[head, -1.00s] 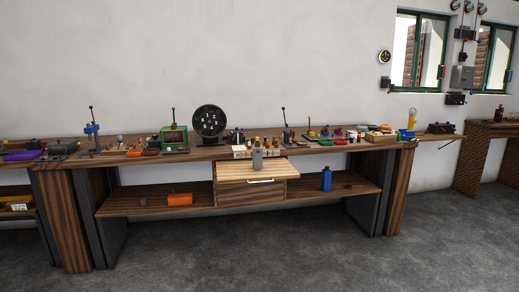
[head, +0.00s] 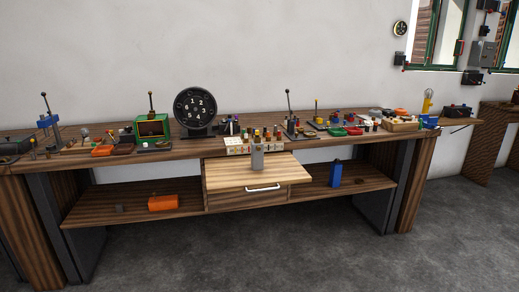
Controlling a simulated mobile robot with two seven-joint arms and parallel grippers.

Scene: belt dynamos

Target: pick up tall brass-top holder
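No holder can be made out for certain as the tall brass-top one; the small parts on the bench are too small to tell. A grey upright block (head: 257,158) stands on the pulled-out light wood drawer top (head: 225,178) at the middle of the bench. Behind it, a pale rack (head: 238,147) carries several small pieces with coloured or brownish tops. A thin post with a yellowish top (head: 316,106) stands further right, and a yellow-topped upright piece (head: 427,101) is near the right end. Neither gripper is in view.
An orange cylinder (head: 162,203) and a blue bottle (head: 335,173) are on the lower shelf. The grey floor in front is clear.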

